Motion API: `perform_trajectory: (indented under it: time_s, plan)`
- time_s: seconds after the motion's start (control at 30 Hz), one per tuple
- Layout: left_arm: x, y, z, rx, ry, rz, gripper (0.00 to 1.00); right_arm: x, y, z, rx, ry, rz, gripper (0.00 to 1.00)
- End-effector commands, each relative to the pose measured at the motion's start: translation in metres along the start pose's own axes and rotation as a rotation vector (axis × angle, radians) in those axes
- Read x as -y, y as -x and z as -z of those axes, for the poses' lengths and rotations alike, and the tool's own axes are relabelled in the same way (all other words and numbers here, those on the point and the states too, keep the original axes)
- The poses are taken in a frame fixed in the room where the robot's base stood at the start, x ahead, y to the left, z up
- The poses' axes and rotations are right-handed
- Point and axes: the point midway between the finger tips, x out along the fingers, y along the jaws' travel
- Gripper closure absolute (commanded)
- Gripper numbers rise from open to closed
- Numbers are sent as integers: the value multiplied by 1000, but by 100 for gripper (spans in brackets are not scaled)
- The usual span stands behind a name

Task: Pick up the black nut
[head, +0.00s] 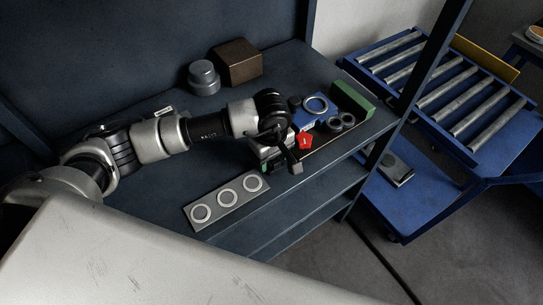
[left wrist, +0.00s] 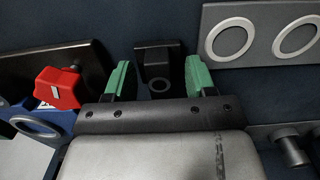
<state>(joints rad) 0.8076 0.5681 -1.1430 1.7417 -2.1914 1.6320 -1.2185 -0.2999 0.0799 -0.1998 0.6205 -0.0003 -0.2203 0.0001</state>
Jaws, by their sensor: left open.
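My left gripper (head: 279,163) is over the front part of the dark shelf, right of the grey plate with rings. In the left wrist view its two green-tipped fingers (left wrist: 158,78) are apart. Between them shows a dark block-like piece with a round ring on it (left wrist: 157,58), which looks like the black nut. The fingers stand on either side of it with gaps, and I cannot tell the height between them. In the head view the wrist and fingers hide most of this spot. My right gripper is in neither view.
The plate with rings (head: 226,202) lies left of the gripper. A red piece (head: 304,141) is close on the right; it also shows in the left wrist view (left wrist: 60,88). Behind are a green block (head: 352,99), a brown box (head: 238,61) and a grey cylinder (head: 204,78).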

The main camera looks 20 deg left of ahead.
Motion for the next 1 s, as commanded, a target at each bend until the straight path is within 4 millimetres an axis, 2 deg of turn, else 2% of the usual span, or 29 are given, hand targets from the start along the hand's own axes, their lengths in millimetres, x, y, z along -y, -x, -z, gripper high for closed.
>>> perform_trajectory:
  time_s: [0.27, 0.37, 0.57, 0.6, 0.87, 1.0]
  plan:
    - [0, -6, 0, -1, -2, 0, 45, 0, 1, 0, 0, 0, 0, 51]
    - [0, -6, 0, -1, -1, 0, 57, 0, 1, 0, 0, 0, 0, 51]
    - [0, -6, 0, -1, -1, -1, 88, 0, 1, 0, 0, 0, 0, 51]
    - [-1, -5, 0, -1, -1, -3, 89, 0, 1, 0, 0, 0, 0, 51]
    - [-1, -3, 0, -1, -1, -3, 89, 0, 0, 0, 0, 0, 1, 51]
    - [-1, 5, 0, -1, -1, -5, 89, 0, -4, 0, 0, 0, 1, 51]
